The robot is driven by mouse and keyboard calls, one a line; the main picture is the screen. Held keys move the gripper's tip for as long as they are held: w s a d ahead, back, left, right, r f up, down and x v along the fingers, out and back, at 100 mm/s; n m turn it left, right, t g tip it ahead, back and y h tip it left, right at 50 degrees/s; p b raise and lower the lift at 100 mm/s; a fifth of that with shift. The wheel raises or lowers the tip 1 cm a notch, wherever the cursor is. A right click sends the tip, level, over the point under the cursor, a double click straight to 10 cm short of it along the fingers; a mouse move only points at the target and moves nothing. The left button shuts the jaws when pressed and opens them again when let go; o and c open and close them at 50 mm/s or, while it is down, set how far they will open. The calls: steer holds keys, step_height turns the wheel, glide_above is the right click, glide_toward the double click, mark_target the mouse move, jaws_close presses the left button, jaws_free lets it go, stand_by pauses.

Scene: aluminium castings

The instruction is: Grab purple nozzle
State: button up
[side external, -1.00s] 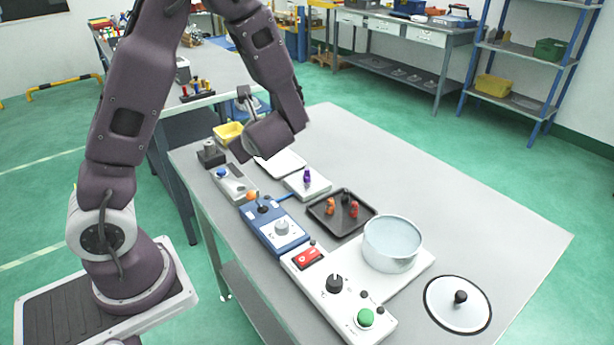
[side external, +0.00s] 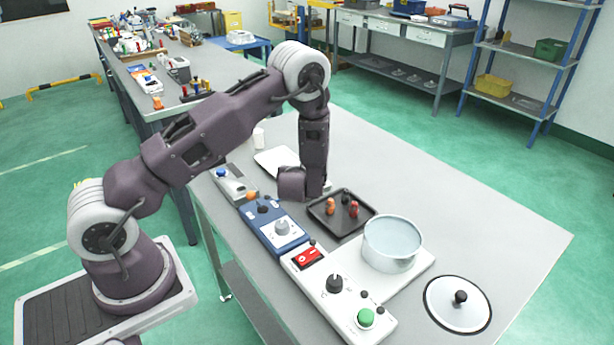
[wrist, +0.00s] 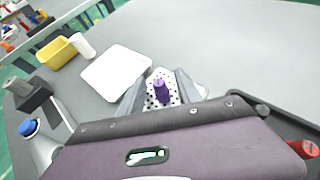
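The purple nozzle (wrist: 162,90) stands upright on a white plate with small dark holes (wrist: 152,103) in the wrist view. My gripper (wrist: 162,76) points down at it with its two grey fingers apart, one on each side of the nozzle. Gaps show between the nozzle and both fingers. The height of the fingertips above the plate is hard to judge. In the side view my arm hides the nozzle, its plate and the fingers.
A dark tray (side external: 369,214) with orange, red and black pieces lies close to the right of my wrist. A silver pot (side external: 391,245), a white control box (side external: 337,290) and a blue box (side external: 271,228) are nearby. A flat white tray (wrist: 117,74) lies beyond the plate.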

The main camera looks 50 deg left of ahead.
jaws_close()
